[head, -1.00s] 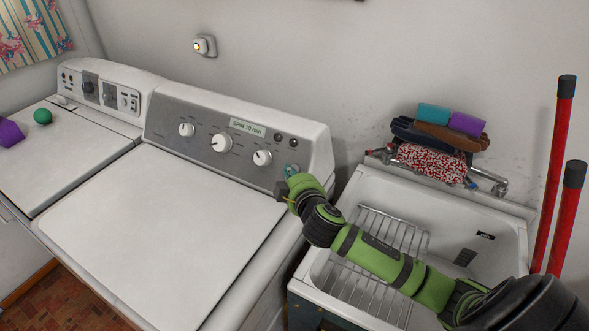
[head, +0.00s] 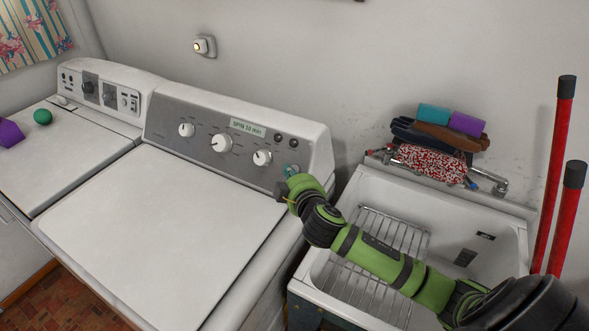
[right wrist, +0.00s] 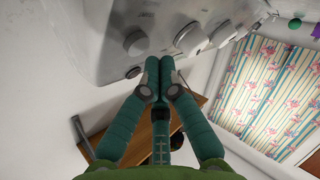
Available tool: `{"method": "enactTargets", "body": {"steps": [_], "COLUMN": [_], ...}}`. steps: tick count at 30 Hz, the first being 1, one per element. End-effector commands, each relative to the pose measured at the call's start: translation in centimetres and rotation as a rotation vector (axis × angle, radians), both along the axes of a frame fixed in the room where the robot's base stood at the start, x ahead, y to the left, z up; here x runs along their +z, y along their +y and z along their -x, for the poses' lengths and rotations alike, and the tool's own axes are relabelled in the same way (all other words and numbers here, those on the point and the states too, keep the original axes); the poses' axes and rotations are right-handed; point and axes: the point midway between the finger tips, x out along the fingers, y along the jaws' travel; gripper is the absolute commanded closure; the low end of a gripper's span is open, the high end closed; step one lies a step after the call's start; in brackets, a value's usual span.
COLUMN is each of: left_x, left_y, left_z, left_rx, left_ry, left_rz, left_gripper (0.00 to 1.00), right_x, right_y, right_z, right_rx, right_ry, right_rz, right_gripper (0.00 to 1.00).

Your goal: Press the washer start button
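The washer (head: 170,225) is the white top-lidded machine in the middle of the head view. Its grey panel has three white knobs, a display (head: 247,128) reading "SPIN 10 min", and two dark round buttons (head: 286,140) at the right end. My right gripper (head: 291,170) is at the panel's right end, just below these buttons and right of the last knob. In the right wrist view its teal fingers (right wrist: 158,62) are together and empty, close to the panel. One dark button (right wrist: 133,72) shows left of the fingertips. I cannot tell whether the tips touch the panel. My left gripper is out of view.
A second white machine (head: 75,150) stands at the left with a green ball (head: 42,116) and a purple object (head: 10,132) on it. A utility tub (head: 345,190) with a wire rack is at the right. Red poles (head: 566,215) stand beyond it.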

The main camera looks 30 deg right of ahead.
Motion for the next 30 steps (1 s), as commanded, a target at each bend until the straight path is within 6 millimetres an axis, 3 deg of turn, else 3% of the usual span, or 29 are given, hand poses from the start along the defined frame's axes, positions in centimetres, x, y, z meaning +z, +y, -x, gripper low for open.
{"method": "enactTargets", "body": {"steps": [30], "left_x": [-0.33], "left_y": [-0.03], "left_z": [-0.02], "left_rx": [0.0], "left_ry": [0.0], "left_rz": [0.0], "left_gripper": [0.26], "right_x": [-0.66], "right_y": [-0.92], "right_z": [-0.56], "right_rx": [0.0], "right_ry": [0.0], "right_rz": [-0.001], "right_gripper": [1.0]}}
